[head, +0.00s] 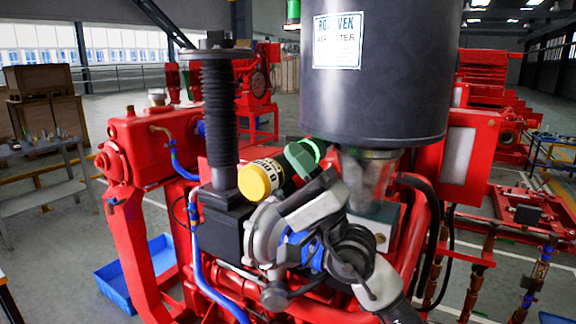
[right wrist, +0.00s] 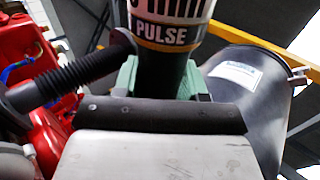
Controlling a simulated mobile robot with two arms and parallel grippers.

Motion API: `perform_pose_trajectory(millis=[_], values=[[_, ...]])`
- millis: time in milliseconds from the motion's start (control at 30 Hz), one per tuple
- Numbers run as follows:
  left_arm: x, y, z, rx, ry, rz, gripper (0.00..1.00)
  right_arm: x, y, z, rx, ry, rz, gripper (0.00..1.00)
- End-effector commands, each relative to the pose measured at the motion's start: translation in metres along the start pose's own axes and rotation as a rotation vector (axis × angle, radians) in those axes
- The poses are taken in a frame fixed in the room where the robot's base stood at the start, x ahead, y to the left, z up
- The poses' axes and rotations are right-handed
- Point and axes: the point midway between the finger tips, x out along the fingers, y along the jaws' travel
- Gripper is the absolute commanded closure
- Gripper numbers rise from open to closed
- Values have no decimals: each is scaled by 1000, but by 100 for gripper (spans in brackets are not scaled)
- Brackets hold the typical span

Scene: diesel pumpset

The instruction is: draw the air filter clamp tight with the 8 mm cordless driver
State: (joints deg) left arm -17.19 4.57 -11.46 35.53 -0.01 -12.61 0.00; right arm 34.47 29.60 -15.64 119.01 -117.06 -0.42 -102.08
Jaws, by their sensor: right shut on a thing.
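The black air filter canister (head: 380,70) with a white label stands upright above a metallic neck (head: 368,175) in the head view; it also shows tilted at the right of the right wrist view (right wrist: 245,90). I cannot make out the clamp clearly. My right gripper (head: 292,178) is shut on the cordless driver, left of the neck and below the canister. The driver shows a yellow end (head: 260,179) and green parts; its dark body with "PULSE" lettering (right wrist: 172,35) fills the top middle of the wrist view. Its bit tip is hidden. My left gripper is not in view.
A black ribbed pipe (head: 218,115) rises just left of the driver. The red engine (head: 150,150) with blue hoses surrounds the arm. A blue tray (head: 118,285) lies on the floor at left. A red box (head: 470,155) stands right of the canister.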

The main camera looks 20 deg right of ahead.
Motion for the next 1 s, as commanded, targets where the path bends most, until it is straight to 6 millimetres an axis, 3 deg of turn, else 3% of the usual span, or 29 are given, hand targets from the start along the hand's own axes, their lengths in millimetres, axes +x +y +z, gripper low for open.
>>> perform_pose_trajectory(millis=[1000], values=[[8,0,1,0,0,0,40,0,-1,-6,-3,-1,-3,100]])
